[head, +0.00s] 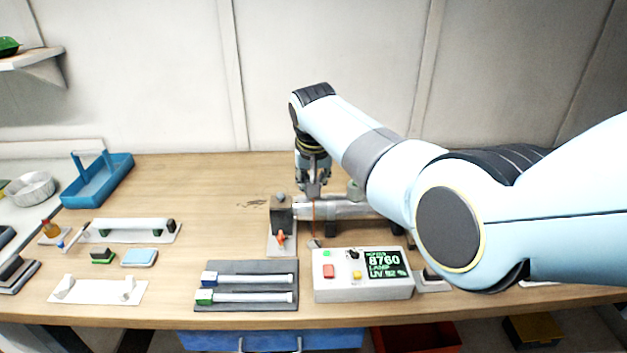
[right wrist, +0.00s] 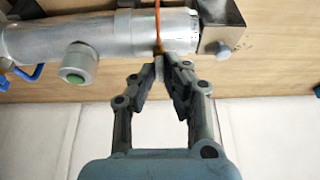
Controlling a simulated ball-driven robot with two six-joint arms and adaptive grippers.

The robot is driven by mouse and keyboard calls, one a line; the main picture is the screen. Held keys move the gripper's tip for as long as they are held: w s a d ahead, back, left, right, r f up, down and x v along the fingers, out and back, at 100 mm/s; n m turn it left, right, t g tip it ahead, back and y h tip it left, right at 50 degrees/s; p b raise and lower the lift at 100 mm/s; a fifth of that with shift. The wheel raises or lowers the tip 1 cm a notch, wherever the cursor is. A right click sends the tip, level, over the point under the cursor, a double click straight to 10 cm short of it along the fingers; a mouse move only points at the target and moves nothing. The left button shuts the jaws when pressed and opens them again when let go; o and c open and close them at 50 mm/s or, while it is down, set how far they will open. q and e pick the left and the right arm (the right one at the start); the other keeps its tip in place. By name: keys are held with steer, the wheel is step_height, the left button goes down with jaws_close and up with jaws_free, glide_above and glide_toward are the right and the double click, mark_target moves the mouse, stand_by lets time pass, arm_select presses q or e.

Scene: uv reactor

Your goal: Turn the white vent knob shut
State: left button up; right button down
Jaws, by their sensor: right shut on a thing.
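The silver reactor tube (head: 345,209) lies across the back middle of the bench, and it also shows in the right wrist view (right wrist: 115,32). My right gripper (head: 313,192) reaches down from above to the tube near its left end block. In the right wrist view my right gripper (right wrist: 164,64) is shut on a small pale piece, the white vent knob (right wrist: 158,67), at the side of the tube beside an orange strand. The fingers cover most of the knob, so I cannot tell how far it is turned. My left gripper is not in view.
A metal end block (head: 281,213) with an orange handle (head: 281,238) stands left of the tube. A control box (head: 340,289) reading 8760 is in front. A dark mat (head: 246,303) with two lamps lies left of it. A blue tray (head: 98,182) stands farther left.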

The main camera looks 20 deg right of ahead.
stand_by(0.4)
steer(key=c, duration=1.4)
jaws_free()
steer(key=v, duration=1.2)
steer(key=shift+a, duration=0.1)
